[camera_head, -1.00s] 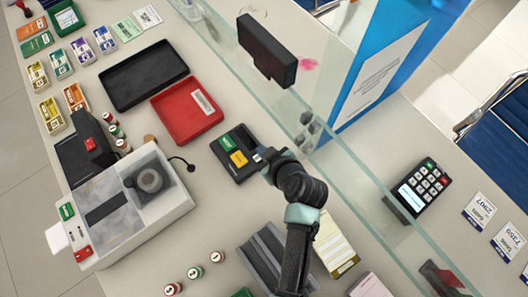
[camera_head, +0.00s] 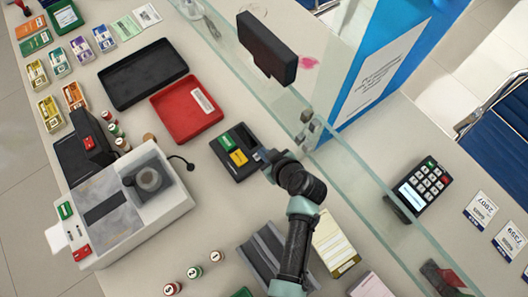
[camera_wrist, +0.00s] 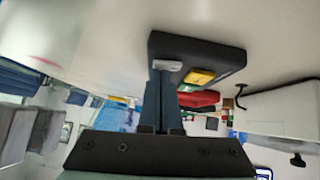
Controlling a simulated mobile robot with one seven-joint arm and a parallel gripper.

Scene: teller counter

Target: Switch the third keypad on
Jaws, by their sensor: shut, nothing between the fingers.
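A black box (camera_head: 226,161) with a green key (camera_head: 225,141) and a yellow key (camera_head: 238,157) lies on the counter. My gripper (camera_head: 264,155) is at the box's right end, shut and empty. In the wrist view the box (camera_wrist: 205,50) shows a white key (camera_wrist: 166,65) in front of the shut fingertips (camera_wrist: 166,76), beside the yellow key (camera_wrist: 199,77). The fingertips overlap the white key's edge in view; I cannot tell if they touch it. A keypad terminal (camera_head: 423,187) with a lit screen stands beyond the glass, away from my gripper.
A glass screen (camera_head: 345,160) runs along the counter right of my gripper, with a dark panel (camera_head: 266,46) above. A red tray (camera_head: 180,122) and a black tray (camera_head: 140,75) lie up left. A counting machine (camera_head: 120,205) stands left. A grey tray (camera_head: 262,255) lies below.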

